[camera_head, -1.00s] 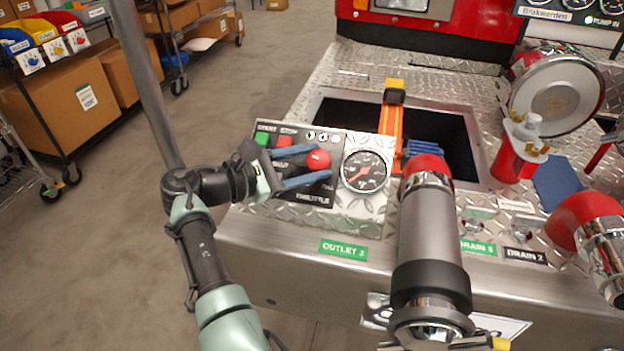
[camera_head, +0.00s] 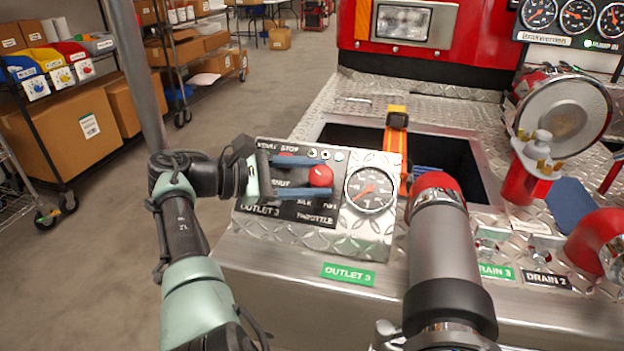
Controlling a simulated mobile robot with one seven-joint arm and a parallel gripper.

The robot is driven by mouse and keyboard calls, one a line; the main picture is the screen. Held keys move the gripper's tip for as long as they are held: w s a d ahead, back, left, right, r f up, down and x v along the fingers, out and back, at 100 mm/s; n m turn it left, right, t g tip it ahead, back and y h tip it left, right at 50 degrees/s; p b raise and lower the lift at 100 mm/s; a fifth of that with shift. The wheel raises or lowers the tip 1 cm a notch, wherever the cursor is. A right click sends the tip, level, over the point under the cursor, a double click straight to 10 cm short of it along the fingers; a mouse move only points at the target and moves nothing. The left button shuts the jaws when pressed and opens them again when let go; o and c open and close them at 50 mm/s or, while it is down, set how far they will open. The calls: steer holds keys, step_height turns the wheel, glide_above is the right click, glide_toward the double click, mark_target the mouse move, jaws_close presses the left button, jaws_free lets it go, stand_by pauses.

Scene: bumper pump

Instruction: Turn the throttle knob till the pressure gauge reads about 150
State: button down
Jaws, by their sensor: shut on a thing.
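The throttle knob (camera_head: 321,176) is a red ball-like knob on the silver control panel, above a THROTTLE label. My gripper (camera_head: 308,177) reaches in from the left, with one blue finger above the knob and one below it. It is shut on the knob. The pressure gauge (camera_head: 370,190) is a round dial with a chrome rim, just right of the knob. Its reddish needle points to the lower left. The numbers are too small to read. My gripper's fingers cover part of the panel's buttons and lettering.
A thick pipe with a red end (camera_head: 437,187) stands close to the right of the panel. Behind the panel is an open dark recess with an orange strap (camera_head: 393,140). A green OUTLET 3 label (camera_head: 347,274) is on the front edge. Open floor lies to the left.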

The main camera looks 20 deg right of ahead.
steer(key=shift+f, duration=0.1)
steer(key=shift+c, duration=1.4)
jaws_free()
steer(key=shift+d, duration=0.1)
steer(key=shift+v, duration=3.8)
